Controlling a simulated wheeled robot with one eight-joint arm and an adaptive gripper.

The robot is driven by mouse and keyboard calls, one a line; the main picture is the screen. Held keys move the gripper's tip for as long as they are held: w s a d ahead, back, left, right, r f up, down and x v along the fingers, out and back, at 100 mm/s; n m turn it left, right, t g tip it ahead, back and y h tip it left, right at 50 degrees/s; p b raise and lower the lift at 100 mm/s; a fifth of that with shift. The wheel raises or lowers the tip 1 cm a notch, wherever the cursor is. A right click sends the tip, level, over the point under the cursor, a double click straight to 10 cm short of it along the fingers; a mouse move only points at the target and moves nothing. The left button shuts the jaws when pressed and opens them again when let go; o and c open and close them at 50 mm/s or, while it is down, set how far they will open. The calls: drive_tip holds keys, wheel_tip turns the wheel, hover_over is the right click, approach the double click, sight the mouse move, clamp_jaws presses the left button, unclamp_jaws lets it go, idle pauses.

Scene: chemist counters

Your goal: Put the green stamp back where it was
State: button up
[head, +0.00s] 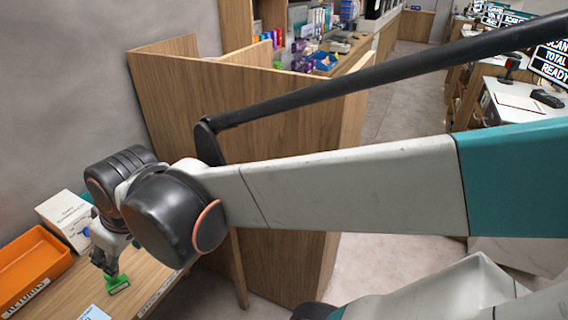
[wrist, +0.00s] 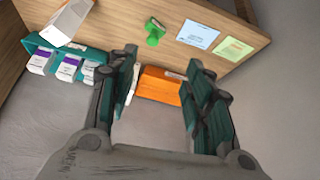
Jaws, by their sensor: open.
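The green stamp (head: 117,284) stands on the wooden counter (head: 150,275), at the lower left of the head view. It also shows in the wrist view (wrist: 154,31), upright on the wood beyond my fingertips. My gripper (head: 105,266) hangs just above and behind the stamp in the head view. In the wrist view my gripper (wrist: 162,60) is open, with nothing between its fingers. The stamp is apart from the fingers there.
An orange tray labelled RETURNS (head: 35,262) and a white box (head: 66,215) are near my gripper. A light blue sheet (wrist: 198,35) and a light green sheet (wrist: 233,48) lie beside the stamp. A wooden partition (head: 165,90) rises behind my arm.

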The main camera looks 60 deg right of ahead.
drive_tip(key=s+r+m+t, duration=0.1)
drive_tip(key=s, duration=0.5)
drive_tip(key=shift+s+d, duration=0.15)
drive_tip(key=shift+w, duration=0.2)
idle(0.9)
